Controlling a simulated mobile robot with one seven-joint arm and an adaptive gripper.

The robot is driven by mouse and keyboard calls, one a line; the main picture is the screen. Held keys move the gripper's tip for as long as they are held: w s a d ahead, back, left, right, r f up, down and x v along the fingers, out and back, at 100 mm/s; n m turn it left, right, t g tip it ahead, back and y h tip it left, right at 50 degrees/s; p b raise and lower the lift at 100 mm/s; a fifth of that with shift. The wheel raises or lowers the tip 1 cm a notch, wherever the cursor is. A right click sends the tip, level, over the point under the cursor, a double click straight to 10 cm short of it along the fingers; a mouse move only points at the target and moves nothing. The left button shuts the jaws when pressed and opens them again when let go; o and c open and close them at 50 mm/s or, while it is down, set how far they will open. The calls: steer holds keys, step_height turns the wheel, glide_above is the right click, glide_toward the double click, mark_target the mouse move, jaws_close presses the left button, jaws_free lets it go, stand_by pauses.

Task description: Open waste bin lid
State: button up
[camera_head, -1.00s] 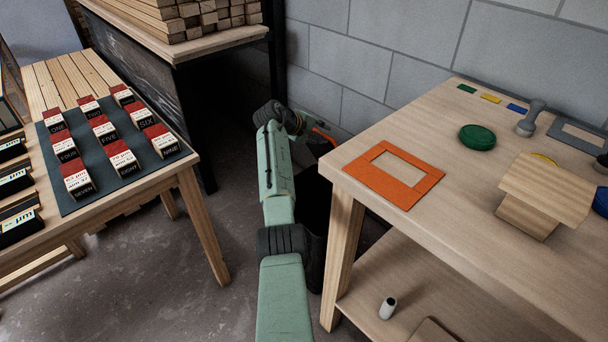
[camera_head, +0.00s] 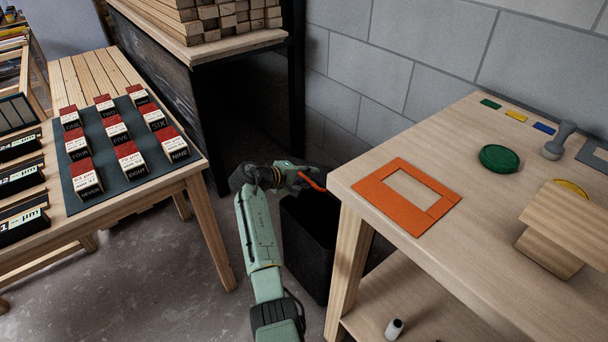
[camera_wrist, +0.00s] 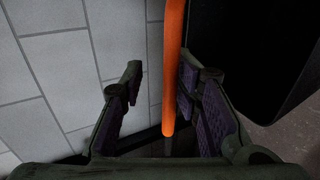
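The black waste bin (camera_head: 308,245) stands on the floor between the dark rack and the right table. Its top is too dark to tell the lid's position. An orange bar (camera_head: 313,182) is at the bin's upper back edge, by my gripper (camera_head: 300,178). In the wrist view my gripper (camera_wrist: 156,80) is open, its two fingers apart. The orange bar (camera_wrist: 173,65) runs between them, closer to the right finger; I cannot tell if it touches. A black panel (camera_wrist: 255,50), apparently part of the bin, fills the upper right there.
The right table (camera_head: 460,150) carries an orange frame (camera_head: 435,212), a green disc (camera_head: 499,158) and a wooden block shape (camera_head: 560,225). The left table (camera_head: 195,180) holds labelled blocks on a dark mat. A grey block wall (camera_head: 400,60) is behind. Floor lies clear at front left.

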steer(key=shift+s+a+f, duration=0.1)
steer(key=shift+s+f, duration=0.05)
steer(key=shift+f, duration=0.2)
steer(key=shift+s+a+r+p, duration=0.2)
steer(key=shift+a+r+p, duration=0.1)
steer(key=shift+r+p, duration=0.25)
steer(key=shift+s+a+r+p, duration=0.15)
steer(key=shift+a+r+p, duration=0.15)
steer(key=shift+r+p, duration=0.15)
steer(key=s+a+r+p, duration=0.4)
steer(key=a+r, duration=0.1)
steer(key=r, duration=0.2)
steer(key=shift+a+r+p, duration=0.25)
steer(key=shift+a+p, duration=0.05)
steer(key=shift+p, duration=0.1)
stand_by(0.4)
